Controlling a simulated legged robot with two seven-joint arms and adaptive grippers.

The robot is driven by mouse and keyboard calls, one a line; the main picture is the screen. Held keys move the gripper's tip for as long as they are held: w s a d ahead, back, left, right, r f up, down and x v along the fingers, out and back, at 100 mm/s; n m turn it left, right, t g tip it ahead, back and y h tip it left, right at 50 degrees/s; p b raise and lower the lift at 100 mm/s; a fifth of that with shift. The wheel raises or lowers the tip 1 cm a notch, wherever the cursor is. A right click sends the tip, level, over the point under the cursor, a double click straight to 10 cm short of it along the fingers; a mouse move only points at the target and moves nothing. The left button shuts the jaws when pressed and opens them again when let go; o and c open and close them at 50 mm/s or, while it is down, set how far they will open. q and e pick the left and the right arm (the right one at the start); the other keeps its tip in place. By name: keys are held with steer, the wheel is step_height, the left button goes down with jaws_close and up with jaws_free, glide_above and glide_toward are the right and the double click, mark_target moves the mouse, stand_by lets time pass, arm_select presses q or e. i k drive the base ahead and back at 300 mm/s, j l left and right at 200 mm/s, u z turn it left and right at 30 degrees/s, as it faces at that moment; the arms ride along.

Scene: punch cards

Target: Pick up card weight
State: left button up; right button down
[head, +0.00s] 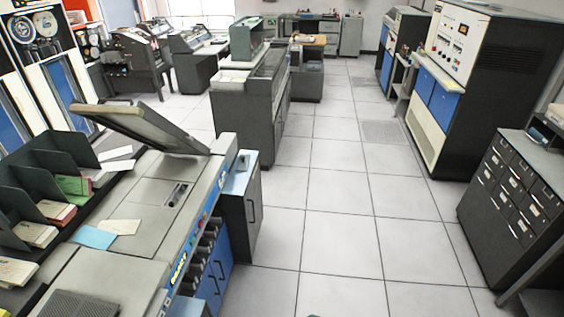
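I cannot make out a card weight for certain. A small dark and metallic part (177,194) sits in the top of the grey and blue card machine (140,221) at the lower left, but I cannot tell if it is the weight. Neither of my grippers is in view. Only a tiny dark sliver shows at the bottom edge, too little to identify.
A raised lid (142,126) tilts above the machine. Card bins (40,179) and loose cards (92,237) are at the left. A low cabinet (240,190) adjoins the machine. The tiled floor (340,235) is clear up to the drawer cabinet (510,195) at right.

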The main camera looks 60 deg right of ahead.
mark_target(242, 163)
steer(key=z, duration=1.75)
steer(key=i+l, duration=0.3)
steer(key=i, duration=0.2)
steer(key=i+l, duration=0.25)
steer(key=i, duration=0.25)
steer(key=i+l, duration=0.3)
steer(key=i, duration=0.2)
steer(key=i+l, duration=0.3)
steer(key=i, duration=0.2)
steer(key=j+u, duration=0.05)
